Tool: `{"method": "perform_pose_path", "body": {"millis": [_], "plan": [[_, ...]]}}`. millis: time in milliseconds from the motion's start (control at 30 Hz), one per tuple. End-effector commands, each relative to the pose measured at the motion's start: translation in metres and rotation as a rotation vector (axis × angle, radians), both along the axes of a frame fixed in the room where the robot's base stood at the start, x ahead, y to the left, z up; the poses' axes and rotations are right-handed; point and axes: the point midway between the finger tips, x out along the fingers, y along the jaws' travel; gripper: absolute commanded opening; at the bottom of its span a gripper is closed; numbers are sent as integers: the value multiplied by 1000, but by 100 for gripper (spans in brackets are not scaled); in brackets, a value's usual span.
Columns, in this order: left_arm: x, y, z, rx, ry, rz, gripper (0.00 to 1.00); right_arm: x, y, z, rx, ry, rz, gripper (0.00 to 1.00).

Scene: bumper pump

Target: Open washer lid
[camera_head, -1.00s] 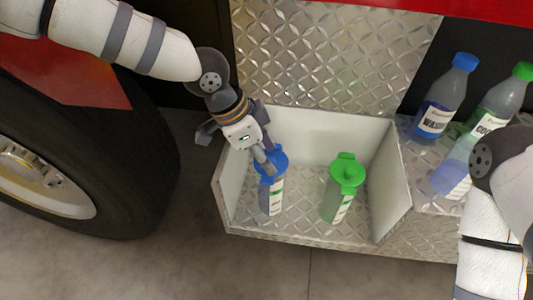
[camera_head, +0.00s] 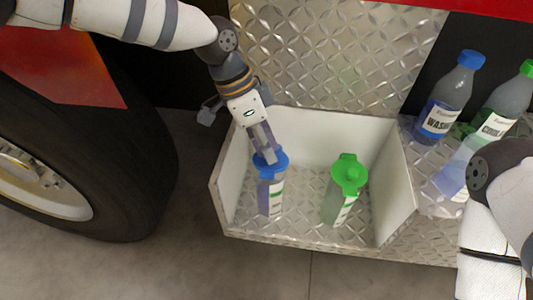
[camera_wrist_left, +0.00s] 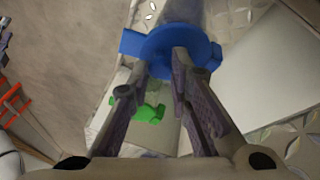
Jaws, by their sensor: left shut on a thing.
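The washer lid (camera_head: 276,165) is a blue round cap with a tab, on the left reservoir (camera_head: 271,198), a pale bottle standing in the white-walled tray. My left gripper (camera_head: 265,153) points down from above and is shut on this blue lid. In the left wrist view the blue lid (camera_wrist_left: 200,45) sits at the fingertips (camera_wrist_left: 160,60), and the fingers hide part of it. The lid looks seated on the reservoir.
A reservoir with a green lid (camera_head: 349,175) stands to the right in the same tray (camera_head: 395,190). A blue-capped washer bottle (camera_head: 447,105) and a green-capped coolant bottle (camera_head: 505,105) stand on the plate further right. A large tyre (camera_head: 140,170) is at the left.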

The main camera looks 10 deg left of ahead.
Motion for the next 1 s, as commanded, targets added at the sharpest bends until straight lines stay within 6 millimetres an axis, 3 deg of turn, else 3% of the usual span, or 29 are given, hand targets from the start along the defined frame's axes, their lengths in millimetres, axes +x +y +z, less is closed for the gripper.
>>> {"method": "perform_pose_path", "body": {"millis": [33,233,667,700,767,1000], "plan": [[6,1,-9,1,66,5,0,-10,0,-11,1,31,1,40],[14,1,-1,0,236,3,0,-26,0,-31,0,82,4,40],[16,1,10,-1,279,-2,0,-27,0,-33,-1,87,4,40],[16,1,10,-1,279,-2,23,-27,0,-33,-1,87,4,40],[16,1,11,-1,279,-2,36,-27,0,-33,-1,87,4,40],[16,0,11,-4,277,-2,39,-27,0,-33,0,87,5,40]]}}
